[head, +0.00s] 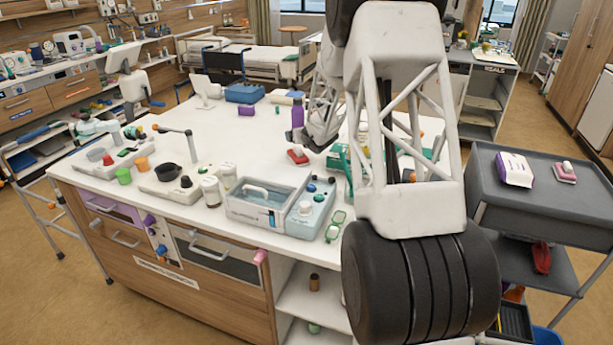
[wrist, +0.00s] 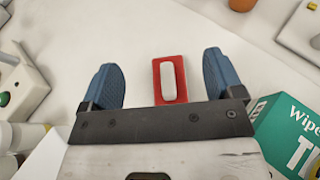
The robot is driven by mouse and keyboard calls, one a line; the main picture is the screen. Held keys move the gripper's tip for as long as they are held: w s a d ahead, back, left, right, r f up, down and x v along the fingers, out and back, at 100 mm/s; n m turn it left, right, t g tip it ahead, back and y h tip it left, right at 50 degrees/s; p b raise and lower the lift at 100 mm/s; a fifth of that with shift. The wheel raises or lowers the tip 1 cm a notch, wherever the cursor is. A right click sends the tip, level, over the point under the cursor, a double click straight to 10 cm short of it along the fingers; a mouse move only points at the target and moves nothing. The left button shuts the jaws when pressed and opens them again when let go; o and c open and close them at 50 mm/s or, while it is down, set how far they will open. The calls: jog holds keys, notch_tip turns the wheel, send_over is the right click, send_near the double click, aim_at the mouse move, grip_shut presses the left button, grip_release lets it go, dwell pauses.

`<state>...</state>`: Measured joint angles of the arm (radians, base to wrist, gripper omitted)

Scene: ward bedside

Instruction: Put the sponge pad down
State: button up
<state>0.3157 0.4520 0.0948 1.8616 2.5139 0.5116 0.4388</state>
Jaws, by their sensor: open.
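A red pad with a white rounded bar on top, which looks like the sponge pad (head: 298,157), lies on the white worktop (head: 235,140). In the wrist view the pad (wrist: 157,90) sits between my two blue fingers, apart from both. My gripper (wrist: 162,78) is open, with nothing held. In the head view my gripper (head: 316,138) is just right of and behind the pad, partly hidden by my own arm.
A green wipes box (wrist: 285,135) stands close to my right finger. A purple bottle (head: 297,116) stands behind the pad. A clear basin (head: 262,208) is at the front edge. The worktop left of the pad is clear.

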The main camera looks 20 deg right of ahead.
jog(key=s+a+r+n+g+y, duration=0.1)
jog(key=s+a+r+n+y, duration=0.4)
jog(key=s+a+r+n, duration=0.75)
jog(key=s+a+r+n+g+y, duration=0.2)
jog(key=s+a+r+n+g, duration=0.25)
jog(key=s+a+n, duration=0.65)
jog(key=s+a+n+g+h, duration=0.1)
jog(key=s+a+n+g, duration=0.15)
jog(key=s, duration=0.85)
jog(key=s+a+n+g+h, duration=0.1)
jog(key=s+a+n, duration=0.15)
jog(key=s, duration=0.85)
jog(key=s+d+f+n+g+h, duration=0.1)
jog(key=s+n+h, duration=0.1)
jog(key=s, duration=0.7)
jog(key=s+d+f+n+g+h, duration=0.1)
jog(key=s+n, duration=0.4)
jog(key=s, duration=0.5)
jog(key=shift+d+f+h, duration=0.15)
jog(key=shift+d+h, duration=0.6)
jog(key=shift+h, duration=0.35)
jog(key=shift+s, duration=0.1)
